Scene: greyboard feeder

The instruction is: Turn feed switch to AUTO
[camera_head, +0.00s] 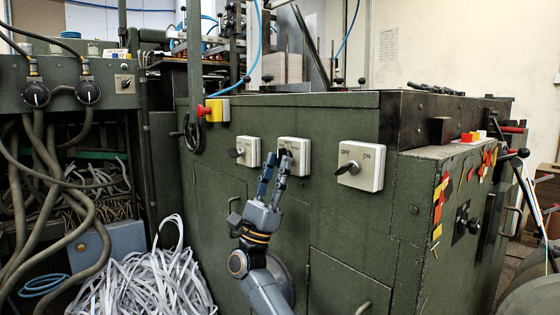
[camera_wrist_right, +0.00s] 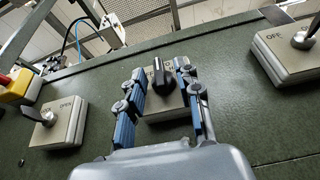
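My right gripper (camera_head: 275,158) is raised in front of the middle switch plate (camera_head: 303,145) on the green machine front. In the right wrist view, the middle switch (camera_wrist_right: 155,110) is a pale square box with a black knob (camera_wrist_right: 160,76), whose handle points toward the top of that picture. The fingers of my right gripper (camera_wrist_right: 158,86) are apart, one on each side of the knob, and hold nothing. I cannot tell whether they touch it. Its lettering is mostly hidden by the fingers and too small to read. My left gripper is not in view.
A similar switch (camera_head: 247,151) sits to the left, and an OFF/ON switch (camera_head: 361,167) to the right. A red button on a yellow box (camera_head: 218,110) and a handwheel (camera_head: 194,132) are further left. White strip scrap (camera_head: 150,280) lies below left.

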